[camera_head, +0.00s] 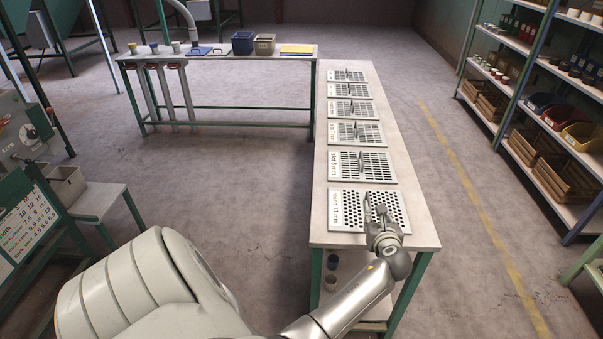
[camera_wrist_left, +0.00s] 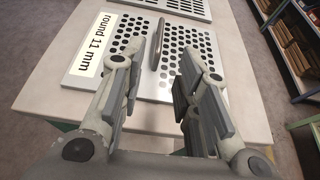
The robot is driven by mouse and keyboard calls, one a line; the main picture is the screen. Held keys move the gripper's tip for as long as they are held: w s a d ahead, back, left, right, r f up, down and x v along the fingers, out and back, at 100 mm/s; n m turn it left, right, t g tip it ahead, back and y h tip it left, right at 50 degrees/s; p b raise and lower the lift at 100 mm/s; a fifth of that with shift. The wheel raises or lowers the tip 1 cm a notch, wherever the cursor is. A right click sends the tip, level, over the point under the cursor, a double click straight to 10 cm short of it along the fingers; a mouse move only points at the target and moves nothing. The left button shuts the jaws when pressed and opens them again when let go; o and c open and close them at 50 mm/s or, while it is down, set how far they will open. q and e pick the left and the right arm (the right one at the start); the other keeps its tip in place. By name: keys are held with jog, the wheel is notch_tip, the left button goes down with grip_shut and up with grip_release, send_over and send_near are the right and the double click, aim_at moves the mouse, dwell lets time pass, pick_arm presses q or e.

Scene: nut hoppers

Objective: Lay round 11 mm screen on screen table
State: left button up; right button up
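The round 11 mm screen (camera_head: 343,196) is the nearest of a row of perforated plates on the long pale table (camera_head: 416,221). It lies flat there, with round holes. In the left wrist view, the screen (camera_wrist_left: 186,92) carries a readable "round 11 mm" label and an upright handle (camera_wrist_left: 158,45). My left gripper (camera_head: 376,208) is over the near right part of this screen. In the left wrist view, my left gripper (camera_wrist_left: 162,72) is open and empty, with the handle beyond its fingertips and between them in the picture. My right gripper is not in view.
Several slotted screens (camera_head: 362,167) lie in line behind it. A second table (camera_head: 222,54) with bins and a yellow item (camera_head: 297,49) stands at the back left. Shelves (camera_head: 548,78) line the right side. A machine stands at the left. The floor between is clear.

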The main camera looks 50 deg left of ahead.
pick_arm(q)
jog(key=shift+f, duration=0.1)
jog(key=d+r+n+t+h, duration=0.3)
jog(key=d+n+t+h, duration=0.25)
jog(key=d+n, duration=0.45)
jog(key=s+d+f+n+g+h, duration=0.2)
jog(key=s+d+f, duration=0.25)
jog(key=f, duration=0.55)
jog(key=s+d+f+n+g+h, duration=0.25)
jog(key=s+f, duration=0.25)
jog(key=f, duration=0.6)
jog(key=s+f+n+g, duration=0.5)
jog(key=s+f+g, duration=0.1)
jog(key=s+f, duration=1.65)
jog(key=s+f+n+g, duration=0.1)
jog(key=s+f+n, duration=0.1)
jog(key=s, duration=0.8)
jog(key=s+a+f+n+g, duration=0.1)
jog(key=s+f+n+g, duration=0.1)
jog(key=s, duration=0.7)
jog(key=shift+s+a+f, duration=0.2)
jog(key=shift+s+f, duration=0.05)
jog(key=shift+s, duration=0.15)
